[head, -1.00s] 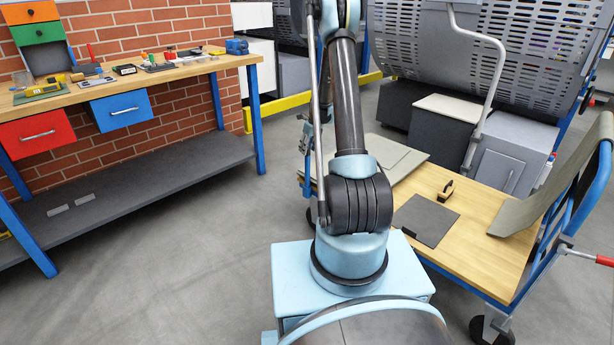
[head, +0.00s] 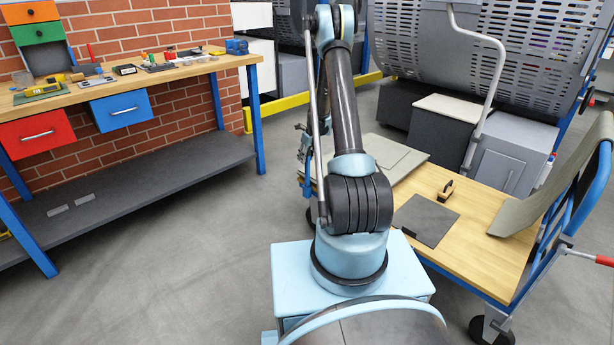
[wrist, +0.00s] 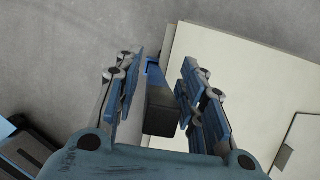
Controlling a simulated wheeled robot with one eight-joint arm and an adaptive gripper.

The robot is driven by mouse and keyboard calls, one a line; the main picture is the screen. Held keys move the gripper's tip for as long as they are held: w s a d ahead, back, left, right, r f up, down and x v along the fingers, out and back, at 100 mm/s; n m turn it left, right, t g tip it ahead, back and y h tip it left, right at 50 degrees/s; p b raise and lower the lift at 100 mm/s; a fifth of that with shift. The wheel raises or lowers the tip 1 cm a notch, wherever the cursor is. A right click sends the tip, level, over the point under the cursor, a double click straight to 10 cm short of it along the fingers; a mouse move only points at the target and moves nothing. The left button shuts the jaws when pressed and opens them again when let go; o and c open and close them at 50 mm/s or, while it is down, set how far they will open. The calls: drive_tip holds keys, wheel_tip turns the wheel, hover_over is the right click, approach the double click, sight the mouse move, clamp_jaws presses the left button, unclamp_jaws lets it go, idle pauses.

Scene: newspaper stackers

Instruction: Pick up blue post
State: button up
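In the wrist view, a blue piece (wrist: 153,68) with a dark block-like part (wrist: 161,108) shows between my fingers, beside the edge of a pale flat board. It appears to be the blue post, seen from above. My gripper (wrist: 163,78) is open, with one finger on each side of it. A narrow gap shows at the left finger; contact at the right finger is unclear. In the head view, my gripper (head: 304,142) is at the far left corner of the wooden trolley, partly hidden by my arm, and the post cannot be clearly told apart there.
A workbench (head: 180,75) with small tools stands at left. Grey floor (head: 190,240) between them is clear.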

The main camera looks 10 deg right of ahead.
clamp_jaws()
